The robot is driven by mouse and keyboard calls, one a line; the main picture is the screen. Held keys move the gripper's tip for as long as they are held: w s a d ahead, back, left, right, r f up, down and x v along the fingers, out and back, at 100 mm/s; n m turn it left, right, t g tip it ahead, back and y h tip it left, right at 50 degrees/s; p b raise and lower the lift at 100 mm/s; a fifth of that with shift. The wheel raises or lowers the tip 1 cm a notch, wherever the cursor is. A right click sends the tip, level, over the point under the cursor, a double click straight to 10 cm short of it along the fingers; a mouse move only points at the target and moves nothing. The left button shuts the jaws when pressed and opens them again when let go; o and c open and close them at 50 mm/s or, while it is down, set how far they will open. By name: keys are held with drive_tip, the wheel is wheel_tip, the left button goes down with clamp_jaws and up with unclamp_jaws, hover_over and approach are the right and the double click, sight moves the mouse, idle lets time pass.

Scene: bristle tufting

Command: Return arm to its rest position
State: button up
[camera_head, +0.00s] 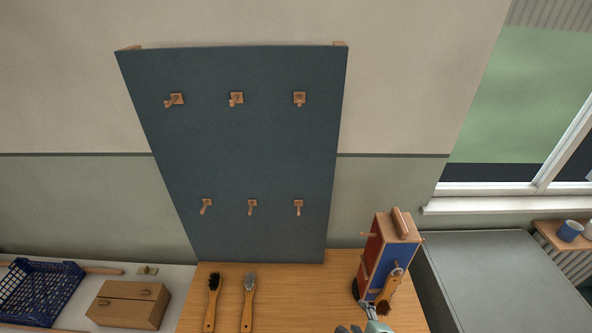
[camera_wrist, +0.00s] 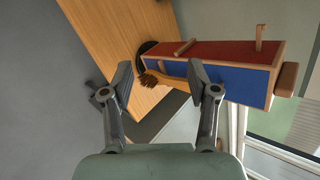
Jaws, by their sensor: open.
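My gripper (camera_wrist: 160,84) is open, with its two fingers spread apart and nothing held between them. In the head view my gripper (camera_head: 372,328) shows only partly at the bottom edge, below a red and blue wooden block stand (camera_head: 381,262). The stand also shows in the wrist view (camera_wrist: 248,83), beyond the fingers and to the right. A brush with a wooden handle and brown bristles (camera_head: 387,291) is at the stand's blue side. In the wrist view its bristles (camera_wrist: 149,80) appear between the fingertips, farther off; any contact cannot be told.
Two brushes, one black (camera_head: 212,300) and one grey (camera_head: 248,301), lie on the wooden table (camera_head: 290,300). A dark panel with several pegs (camera_head: 250,150) stands behind. A cardboard box (camera_head: 130,304) and blue basket (camera_head: 38,288) are at left. A grey surface (camera_head: 500,280) is at right.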

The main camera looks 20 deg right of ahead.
drive_tip(key=a+r+n+t+y, duration=0.1)
drive_tip(key=a+r+n, duration=1)
drive_tip(key=a, duration=0.3)
drive_tip(key=s+a+r+n+t+y+p, duration=0.1)
drive_tip(key=a+r+n+t, duration=0.1)
drive_tip(key=a+r+n, duration=1)
drive_tip(key=shift+a+r+n+p, duration=0.3)
drive_tip(key=shift+a+n, duration=0.8)
drive_tip(key=shift+n, duration=0.1)
idle(1.6)
